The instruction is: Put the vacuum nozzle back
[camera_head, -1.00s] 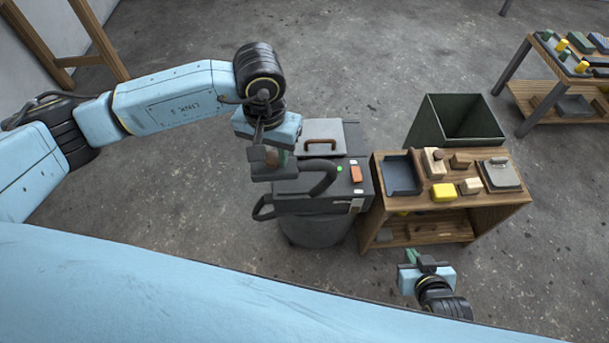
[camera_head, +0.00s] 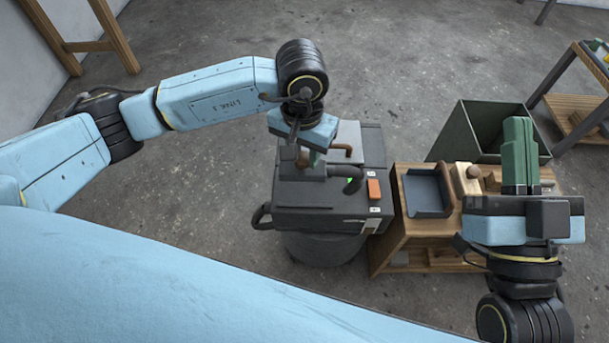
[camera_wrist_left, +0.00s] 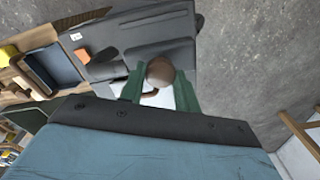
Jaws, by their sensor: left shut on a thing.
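The vacuum (camera_head: 318,220) is a dark box on a round drum, with an orange switch and a green light on top. The grey vacuum nozzle (camera_head: 301,172) is just above or on its top, with a dark hose curving off to the right. My left gripper (camera_head: 308,157) points down, shut on the nozzle's brown round grip, which shows between its green fingers (camera_wrist_left: 160,72) in the left wrist view. I cannot tell whether the nozzle touches the vacuum. My right gripper (camera_head: 520,140) is raised at the right; its green fingers overlap, so their opening is unclear.
A wooden bench (camera_head: 408,235) with a dark tray (camera_head: 428,192) and wooden blocks stands right of the vacuum, partly behind my right gripper. A dark green bin (camera_head: 462,130) is behind it. Another table (camera_head: 565,80) is far right.

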